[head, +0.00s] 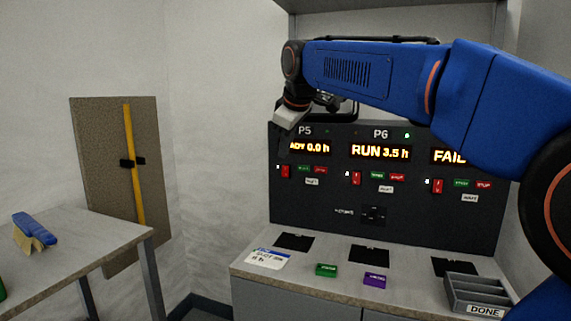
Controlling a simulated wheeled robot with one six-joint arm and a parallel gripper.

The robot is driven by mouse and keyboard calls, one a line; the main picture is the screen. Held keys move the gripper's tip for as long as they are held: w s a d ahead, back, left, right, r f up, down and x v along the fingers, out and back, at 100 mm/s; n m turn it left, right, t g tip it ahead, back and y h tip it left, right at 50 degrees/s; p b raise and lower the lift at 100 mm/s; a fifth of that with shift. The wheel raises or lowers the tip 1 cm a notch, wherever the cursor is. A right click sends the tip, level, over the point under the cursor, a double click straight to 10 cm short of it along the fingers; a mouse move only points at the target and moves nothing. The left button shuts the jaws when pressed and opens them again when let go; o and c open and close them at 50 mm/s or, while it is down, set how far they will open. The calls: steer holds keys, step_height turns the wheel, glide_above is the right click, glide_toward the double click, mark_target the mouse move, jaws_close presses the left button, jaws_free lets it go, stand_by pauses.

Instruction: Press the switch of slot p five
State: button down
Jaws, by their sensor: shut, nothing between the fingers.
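The dark panel (300,215) stands at the back of the bench. Slot P5 (305,131) is its leftmost section, with an amber display (313,147) ending in "0.0 h", its left edge partly covered. Below it are a red rocker switch (286,171), a green button (303,169), a red button (320,170) and a white button (312,182). My gripper (288,118) is shut and empty, in front of the panel's top left corner. In the picture it is above the P5 switch; its fingertips and distance from the panel are unclear.
Slot P6 (381,134) reads "RUN 3.5 h"; the section right of it reads "FAIL", partly behind my arm. The bench (330,255) holds dark pads, a white card (267,259), a green block (326,270), a purple block (375,279) and a DONE tray (478,296). A brush (36,230) lies on the left table.

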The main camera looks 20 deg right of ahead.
mark_target(285, 171)
steer(key=shift+a, duration=0.1)
steer(key=shift+f, duration=0.15)
steer(key=w+d+f, duration=0.2)
steer(key=w+f, duration=0.6)
steer(key=w, duration=0.1)
steer(key=shift+f, duration=0.3)
steer(key=shift+d, duration=0.1)
stand_by(0.4)
steer(key=shift+d+f, duration=0.1)
steer(key=shift+f, duration=0.05)
steer(key=shift+r, duration=0.2)
